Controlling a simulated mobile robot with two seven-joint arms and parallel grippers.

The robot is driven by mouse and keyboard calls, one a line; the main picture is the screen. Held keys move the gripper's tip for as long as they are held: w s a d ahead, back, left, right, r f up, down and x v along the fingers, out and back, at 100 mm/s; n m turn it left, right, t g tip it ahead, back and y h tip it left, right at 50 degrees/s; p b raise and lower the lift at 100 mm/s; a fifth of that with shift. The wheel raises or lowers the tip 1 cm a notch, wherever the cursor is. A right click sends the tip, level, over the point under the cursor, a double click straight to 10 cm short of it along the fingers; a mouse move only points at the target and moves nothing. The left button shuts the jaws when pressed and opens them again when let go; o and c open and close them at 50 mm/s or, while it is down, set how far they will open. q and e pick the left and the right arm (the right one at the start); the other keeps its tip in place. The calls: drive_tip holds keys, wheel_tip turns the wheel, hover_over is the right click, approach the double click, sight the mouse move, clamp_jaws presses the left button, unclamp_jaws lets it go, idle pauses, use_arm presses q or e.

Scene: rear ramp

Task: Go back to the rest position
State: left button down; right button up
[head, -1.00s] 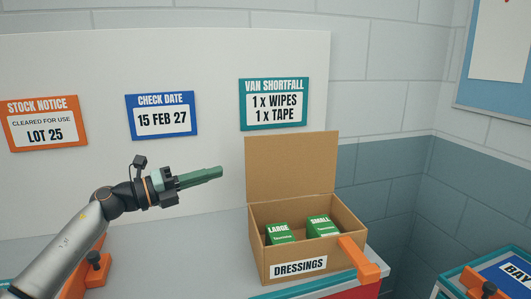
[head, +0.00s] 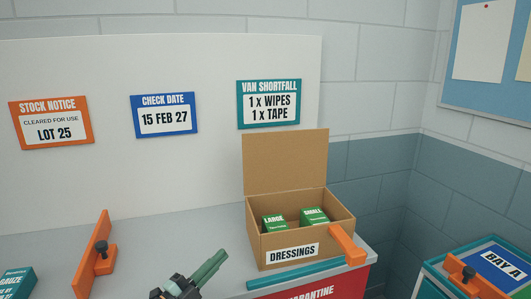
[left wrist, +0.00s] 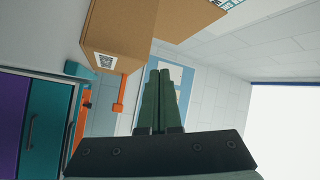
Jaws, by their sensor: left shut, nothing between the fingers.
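My left gripper (head: 212,265) is low in the head view, in front of the counter and to the left of the dressings box. Its green fingers are shut with nothing between them. The fingers also show in the left wrist view (left wrist: 158,100), side by side and touching. My right gripper is in neither view.
An open cardboard box (head: 290,252) labelled DRESSINGS holds green LARGE (head: 274,222) and SMALL (head: 314,216) packs. A gauze box (head: 15,284) is at far left. A BAY A bin (head: 430,270) stands at right.

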use_arm(q)
drive_tip(key=s+a+f+n+g+y, duration=0.15)
drive_tip(key=s+f+n+y, duration=0.25)
drive_tip(key=s+f+n, duration=0.4)
drive_tip(key=s+a+f+n+y, duration=0.2)
drive_tip(key=s+f+n+y, duration=0.3)
drive_tip(key=f, duration=0.6)
drive_tip(key=s+a+f+n+g, duration=0.1)
drive_tip(key=s+f, duration=0.3)
drive_tip(key=s, duration=0.5)
drive_tip(key=s+a+f+n+g+y+p, duration=0.1)
drive_tip(key=s+f+n+g, duration=0.3)
drive_tip(key=s, duration=0.4)
drive_tip(key=shift+s+f, duration=0.4)
drive_tip(key=shift+f, duration=0.15)
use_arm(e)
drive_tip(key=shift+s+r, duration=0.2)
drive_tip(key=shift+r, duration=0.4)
use_arm(q)
drive_tip(key=shift+r, duration=0.1)
